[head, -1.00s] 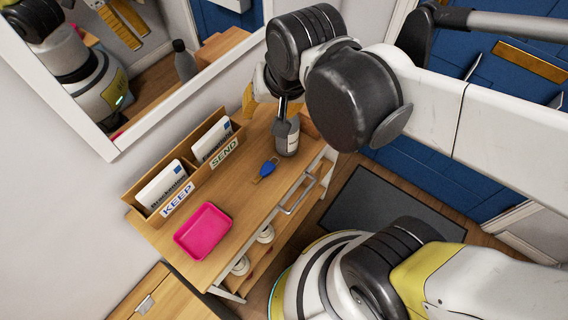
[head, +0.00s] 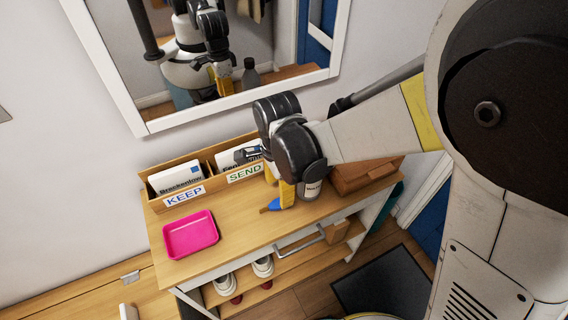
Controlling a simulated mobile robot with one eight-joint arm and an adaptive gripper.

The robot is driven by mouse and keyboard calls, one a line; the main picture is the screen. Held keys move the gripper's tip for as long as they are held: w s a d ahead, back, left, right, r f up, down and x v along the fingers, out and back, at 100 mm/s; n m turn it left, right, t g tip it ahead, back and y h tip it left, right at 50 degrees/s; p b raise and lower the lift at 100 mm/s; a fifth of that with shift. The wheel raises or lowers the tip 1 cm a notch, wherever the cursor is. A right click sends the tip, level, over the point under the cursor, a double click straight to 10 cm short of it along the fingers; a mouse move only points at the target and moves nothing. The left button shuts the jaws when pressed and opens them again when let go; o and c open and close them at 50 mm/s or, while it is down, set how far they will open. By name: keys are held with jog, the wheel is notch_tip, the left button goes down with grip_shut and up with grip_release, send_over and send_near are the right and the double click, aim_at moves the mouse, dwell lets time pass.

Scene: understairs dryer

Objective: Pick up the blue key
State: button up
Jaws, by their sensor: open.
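The blue key (head: 273,205) lies flat on the wooden top of the narrow cabinet (head: 245,225), right of the pink tray. Part of it is hidden behind my gripper. My gripper (head: 287,196) hangs just above the cabinet top, beside the key on its right, with a yellow finger pointing down. It is open and holds nothing that I can see. I cannot tell whether its fingertips touch the key.
A grey bottle (head: 311,187) stands close behind my gripper. A brown box (head: 365,174) is at the right end. The pink tray (head: 191,235) is at the left. The letter holder marked KEEP and SEND (head: 208,187) lines the back, under a mirror (head: 215,105). Shoes (head: 223,283) sit below.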

aim_at(279, 202)
notch_tip(279, 202, down, 6)
jog(key=b, duration=0.3)
jog(key=shift+f, duration=0.2)
jog(key=shift+r, duration=0.1)
jog(key=c, duration=1.1)
